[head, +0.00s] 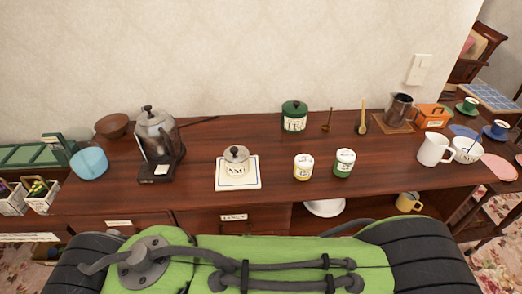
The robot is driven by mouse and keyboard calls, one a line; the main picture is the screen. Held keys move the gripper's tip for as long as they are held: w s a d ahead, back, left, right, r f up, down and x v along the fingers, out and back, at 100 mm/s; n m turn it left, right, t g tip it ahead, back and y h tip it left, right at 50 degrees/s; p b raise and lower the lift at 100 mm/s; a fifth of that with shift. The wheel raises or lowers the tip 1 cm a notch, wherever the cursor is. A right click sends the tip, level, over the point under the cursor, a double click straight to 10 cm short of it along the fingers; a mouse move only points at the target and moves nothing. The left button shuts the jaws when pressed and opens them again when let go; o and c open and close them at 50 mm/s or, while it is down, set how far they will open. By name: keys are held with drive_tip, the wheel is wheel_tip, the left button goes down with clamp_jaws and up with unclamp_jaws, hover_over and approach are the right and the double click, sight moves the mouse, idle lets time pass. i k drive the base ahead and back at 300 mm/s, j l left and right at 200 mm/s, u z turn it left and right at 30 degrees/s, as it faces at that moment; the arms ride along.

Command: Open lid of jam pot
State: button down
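The jam pot (236,170) is a small white pot with dark lettering. It stands upright on a white square tile with a dark border line (222,184), left of the middle of the wooden sideboard. Its lid (236,154) is on top, pale, with a dark round knob, and looks shut. My gripper is not in view. Only green and black parts of my own body show along the bottom edge, in front of the sideboard.
On the sideboard (270,139), a glass and metal coffee maker (157,137) stands left of the pot. Two small labelled jars (303,167) (344,163) stand to the right, a green-lidded tea tin (294,117) behind. A white jug (434,149) is farther right. Bare wood surrounds the tile.

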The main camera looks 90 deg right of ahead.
sight(236, 153)
drive_tip(key=z, duration=0.95)
drive_tip(key=l+z, duration=0.1)
drive_tip(key=z, duration=1.3)
drive_tip(key=i+z, duration=0.1)
drive_tip(key=z, duration=0.35)
